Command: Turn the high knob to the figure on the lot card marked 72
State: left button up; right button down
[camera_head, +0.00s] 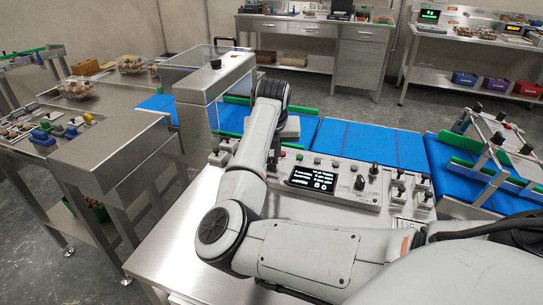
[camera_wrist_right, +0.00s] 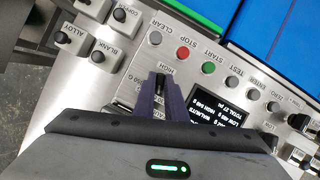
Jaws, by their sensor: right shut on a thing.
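The control panel (camera_head: 340,190) stands beside the blue conveyor belt, with a dark display (camera_head: 312,180) that also shows in the right wrist view (camera_wrist_right: 208,108). My right gripper (camera_wrist_right: 160,98) is at the panel just below the printed word HIGH, with its dark fingers closed on the high knob. In the head view my right arm covers this part of the panel. My left gripper is out of view.
A red button (camera_wrist_right: 183,54) and a green button (camera_wrist_right: 207,49) sit close by the fingers. Several black knobs stand on blocks at the panel's left end, including one marked BLANK (camera_wrist_right: 98,57). A larger black knob (camera_head: 360,183) is right of the display.

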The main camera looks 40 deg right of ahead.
jog(key=c, duration=1.8)
grip_release()
jog(key=shift+r, duration=0.1)
jog(key=b+v, duration=0.1)
jog(key=v, duration=0.9)
jog(key=shift+s, duration=0.15)
